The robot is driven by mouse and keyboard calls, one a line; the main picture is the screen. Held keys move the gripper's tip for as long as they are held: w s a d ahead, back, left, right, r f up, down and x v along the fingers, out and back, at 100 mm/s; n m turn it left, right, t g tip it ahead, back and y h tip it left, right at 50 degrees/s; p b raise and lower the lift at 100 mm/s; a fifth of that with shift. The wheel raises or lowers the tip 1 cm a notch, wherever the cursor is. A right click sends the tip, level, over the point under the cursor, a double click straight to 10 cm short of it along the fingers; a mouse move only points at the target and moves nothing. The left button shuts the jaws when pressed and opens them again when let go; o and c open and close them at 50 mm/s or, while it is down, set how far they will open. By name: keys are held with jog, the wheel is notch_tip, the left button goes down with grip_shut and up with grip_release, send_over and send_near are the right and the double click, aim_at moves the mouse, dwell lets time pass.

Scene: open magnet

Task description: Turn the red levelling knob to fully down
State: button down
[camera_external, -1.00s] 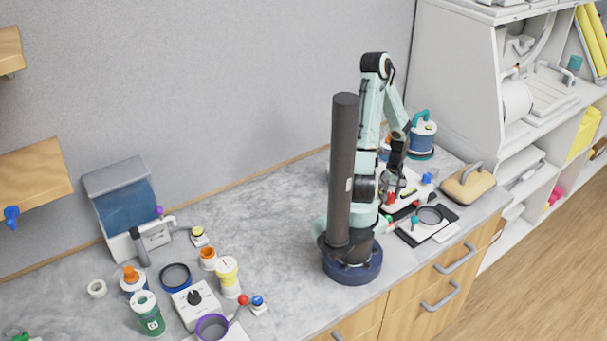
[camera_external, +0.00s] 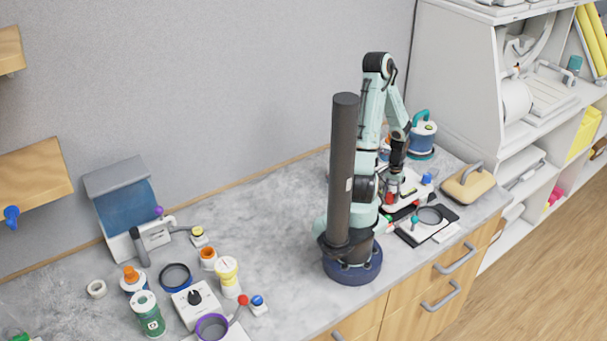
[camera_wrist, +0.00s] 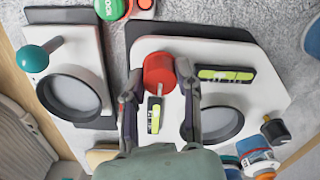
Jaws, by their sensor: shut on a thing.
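The red levelling knob (camera_wrist: 159,68) sits on a white device plate (camera_wrist: 262,72) in the wrist view. My gripper (camera_wrist: 158,84) has one finger on each side of it and is shut on it. The fingers hide parts of the knob's sides. A green bubble vial (camera_wrist: 225,75) lies to the right of the knob, and another (camera_wrist: 154,116) lies just below it. In the external view my gripper (camera_external: 392,187) is low over the device at the right of the bench, and only a little red shows there.
A neighbouring white plate carries a teal ball lever (camera_wrist: 33,58) and a dark ring (camera_wrist: 73,95). A black knob (camera_wrist: 276,131) and a blue-and-white jar (camera_wrist: 256,153) stand at lower right. A tan block with a handle (camera_external: 468,185) lies right of the device.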

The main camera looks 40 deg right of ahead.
jog(key=m, duration=0.4)
jog(key=shift+m, duration=0.4)
jog(key=m, duration=0.5)
jog(key=shift+a, duration=0.1)
jog(key=shift+s+m, duration=0.1)
jog(key=shift+m, duration=5)
jog(key=c, duration=0.8)
grip_release()
